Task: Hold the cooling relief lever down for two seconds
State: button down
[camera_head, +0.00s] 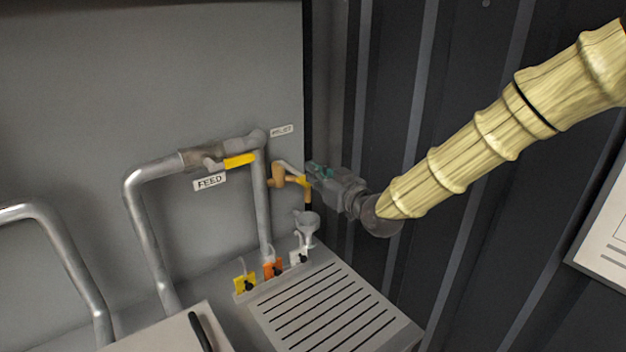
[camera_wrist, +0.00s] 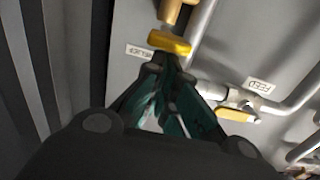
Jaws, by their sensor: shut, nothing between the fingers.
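The relief lever is a small yellow handle (camera_head: 304,183) on a brass valve (camera_head: 278,176), beside the grey pipework. In the wrist view the yellow handle (camera_wrist: 169,42) lies just beyond my fingertips, with the brass valve (camera_wrist: 172,10) past it. A RELIEF label (camera_head: 282,130) is on the wall above it. My gripper (camera_head: 312,172) has teal fingers and is shut and empty, right beside the handle. Its fingertips (camera_wrist: 162,62) are close together in the wrist view. I cannot tell whether they touch the handle.
A FEED label (camera_head: 209,181) and a second yellow handle (camera_head: 240,160) are on the pipe to the left. A funnel (camera_head: 306,222) and yellow, orange and white tags (camera_head: 272,269) stand below, behind a slotted grate (camera_head: 335,310). A dark ribbed wall (camera_head: 450,60) is at right.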

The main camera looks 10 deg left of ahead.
jog(key=b+v, duration=0.3)
jog(key=v, duration=0.7)
jog(key=shift+r, duration=0.2)
